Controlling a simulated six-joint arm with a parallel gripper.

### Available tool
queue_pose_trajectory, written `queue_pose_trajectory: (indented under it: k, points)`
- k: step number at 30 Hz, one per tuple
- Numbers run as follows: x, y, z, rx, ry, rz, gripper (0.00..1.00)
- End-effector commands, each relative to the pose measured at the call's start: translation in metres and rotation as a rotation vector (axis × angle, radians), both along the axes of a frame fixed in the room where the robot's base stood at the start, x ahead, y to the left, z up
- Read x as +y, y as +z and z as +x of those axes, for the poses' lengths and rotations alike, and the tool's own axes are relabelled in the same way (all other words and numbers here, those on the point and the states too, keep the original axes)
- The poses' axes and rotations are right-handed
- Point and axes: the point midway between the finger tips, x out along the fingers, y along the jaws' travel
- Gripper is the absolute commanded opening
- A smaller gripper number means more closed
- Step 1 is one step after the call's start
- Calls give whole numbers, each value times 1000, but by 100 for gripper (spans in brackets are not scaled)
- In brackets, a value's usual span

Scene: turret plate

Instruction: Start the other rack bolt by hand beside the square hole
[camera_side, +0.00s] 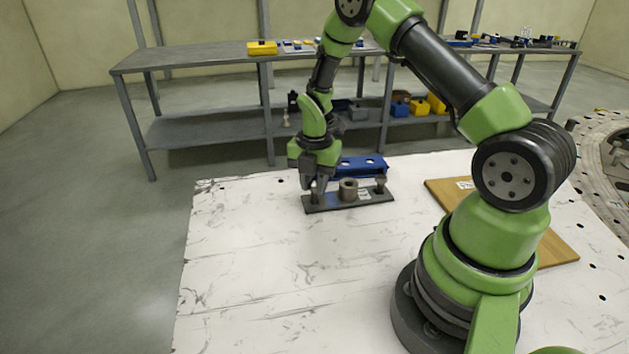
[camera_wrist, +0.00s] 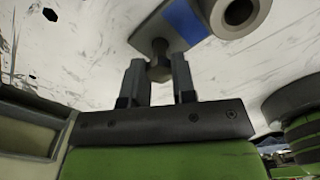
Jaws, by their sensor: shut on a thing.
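A dark flat plate (camera_side: 330,206) lies on the white table, with a thick round bushing (camera_side: 348,190) standing near its middle. A bolt (camera_side: 380,186) stands at the plate's right end. My gripper (camera_side: 316,190) is low over the plate's left end. In the wrist view, my gripper (camera_wrist: 159,82) has its two fingers on either side of a hex-headed bolt (camera_wrist: 160,69) at the end of the plate (camera_wrist: 152,32). How deep that bolt sits is hidden. The bushing also shows in the wrist view (camera_wrist: 238,12). I cannot make out a square hole.
A blue rack (camera_side: 365,167) with round openings is just behind the plate. A wooden board (camera_side: 545,250) lies to the right, partly behind my arm. The table's front left (camera_side: 270,280) is clear. A grey shelf bench (camera_side: 200,58) stands behind.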

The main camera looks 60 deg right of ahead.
Motion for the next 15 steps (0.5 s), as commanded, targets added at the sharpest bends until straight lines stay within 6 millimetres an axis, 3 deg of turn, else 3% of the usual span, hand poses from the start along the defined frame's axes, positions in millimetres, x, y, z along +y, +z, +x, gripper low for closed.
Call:
queue_pose_trajectory:
  k: [6,15]
  points:
    - [0,-2,0,1,-208,0,4]
    - [0,-2,-1,2,-245,1,4]
